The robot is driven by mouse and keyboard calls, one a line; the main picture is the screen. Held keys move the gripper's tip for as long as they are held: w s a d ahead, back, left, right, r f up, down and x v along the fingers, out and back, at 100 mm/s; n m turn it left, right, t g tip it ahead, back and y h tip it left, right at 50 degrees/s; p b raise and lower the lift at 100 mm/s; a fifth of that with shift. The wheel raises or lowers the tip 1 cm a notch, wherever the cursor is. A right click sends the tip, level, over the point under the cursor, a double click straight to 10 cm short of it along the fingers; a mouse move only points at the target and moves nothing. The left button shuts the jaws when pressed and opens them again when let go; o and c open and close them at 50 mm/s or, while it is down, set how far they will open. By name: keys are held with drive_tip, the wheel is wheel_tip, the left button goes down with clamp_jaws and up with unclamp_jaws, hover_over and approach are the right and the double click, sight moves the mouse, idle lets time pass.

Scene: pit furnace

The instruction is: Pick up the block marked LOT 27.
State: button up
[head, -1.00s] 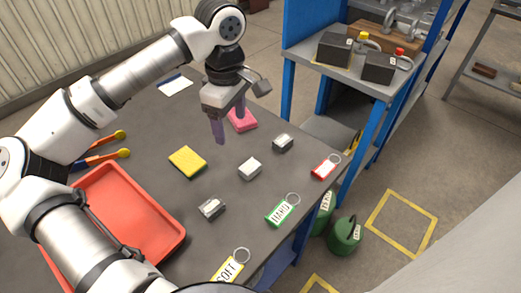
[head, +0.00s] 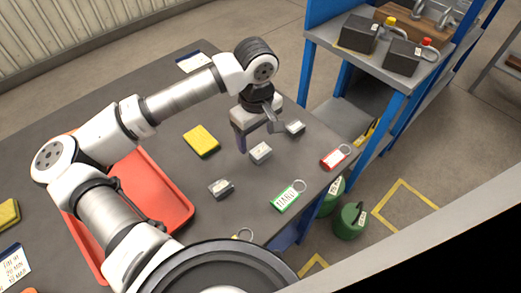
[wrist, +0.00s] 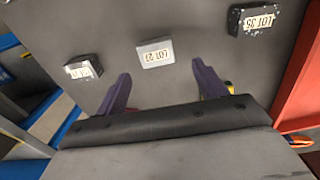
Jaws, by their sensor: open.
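The block marked LOT 27 (wrist: 156,53) is light grey with a white label and lies on the dark table in the wrist view, ahead of and between my fingertips, apart from them. In the head view it is the middle, palest block (head: 260,153). A black block marked LOT 35 (wrist: 253,19) lies to its right in the wrist view. A dark block (wrist: 83,67) with a label too small to read lies to its left. My gripper (wrist: 162,84) is open and empty, with purple fingers. In the head view, my gripper (head: 257,138) is just behind the LOT 27 block; one finger is largely hidden.
A yellow pad (head: 201,140) lies left of the blocks, and a red tray (head: 180,208) is near my arm. A blue-framed shelf (head: 345,65) stands beyond.

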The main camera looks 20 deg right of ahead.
drive_tip(key=shift+s+d+f+p, duration=0.1)
drive_tip(key=shift+s+f+p, duration=0.1)
drive_tip(key=shift+f+p, duration=0.15)
drive_tip(key=f, duration=0.1)
drive_tip(key=f+p, duration=0.1)
drive_tip(key=f, duration=0.1)
drive_tip(key=shift+s+d+f, duration=0.1)
drive_tip(key=shift+s+d, duration=0.1)
drive_tip(key=shift+f, duration=0.5)
drive_tip(key=c, duration=1.3)
drive_tip(key=shift+r, duration=0.1)
